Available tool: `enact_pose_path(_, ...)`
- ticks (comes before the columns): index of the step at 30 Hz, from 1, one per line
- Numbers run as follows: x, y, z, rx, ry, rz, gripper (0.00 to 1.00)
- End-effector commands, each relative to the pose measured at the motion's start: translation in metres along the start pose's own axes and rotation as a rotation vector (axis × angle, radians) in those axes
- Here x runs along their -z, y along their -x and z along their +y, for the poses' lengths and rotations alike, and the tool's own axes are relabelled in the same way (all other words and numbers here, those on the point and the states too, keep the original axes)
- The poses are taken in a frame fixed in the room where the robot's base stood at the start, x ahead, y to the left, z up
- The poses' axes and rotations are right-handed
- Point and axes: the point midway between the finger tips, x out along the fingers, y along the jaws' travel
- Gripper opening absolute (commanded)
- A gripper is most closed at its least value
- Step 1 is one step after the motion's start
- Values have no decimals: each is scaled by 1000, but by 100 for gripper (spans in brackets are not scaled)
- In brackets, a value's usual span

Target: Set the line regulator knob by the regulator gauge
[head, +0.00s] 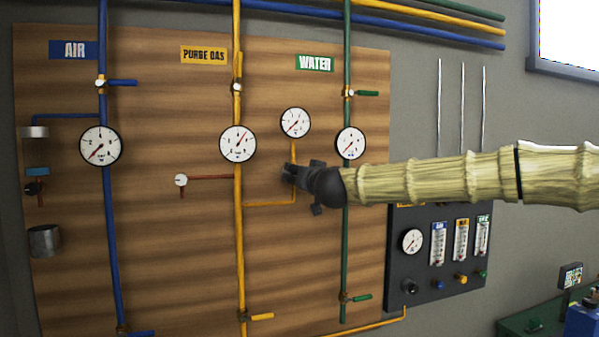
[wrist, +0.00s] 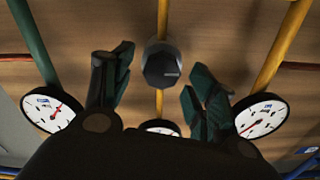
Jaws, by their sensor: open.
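In the wrist view the dark, faceted regulator knob (wrist: 163,66) sits on a thin yellow pipe, between the two fingers of my gripper (wrist: 160,75). The fingers are open, with gaps to the knob on both sides; I see no contact. In the head view my gripper (head: 289,172) is at the board on the yellow branch line, and it covers the knob there or blends with it. The regulator gauge (head: 295,122), white and round, is just above it; its red needle is too small to read. In the wrist view the gauge (wrist: 160,128) is mostly hidden by my gripper.
The purge gas gauge (head: 238,144) and yellow pipe are left of my gripper. The water gauge (head: 350,143) and green pipe (head: 346,240) are close on the right, the pipe passing behind my arm. A small red-handled valve (head: 181,181) is farther left. A dark flowmeter panel (head: 432,272) is below my arm.

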Motion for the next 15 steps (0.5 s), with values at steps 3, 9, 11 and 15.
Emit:
enact_pose_path(3, 1, -6, 0, 0, -1, 0, 58)
enact_pose_path(9, 0, -10, 0, 0, -1, 0, 58)
enact_pose_path(11, 0, -10, 0, 0, -1, 0, 58)
enact_pose_path(15, 0, -10, 0, 0, 0, 0, 56)
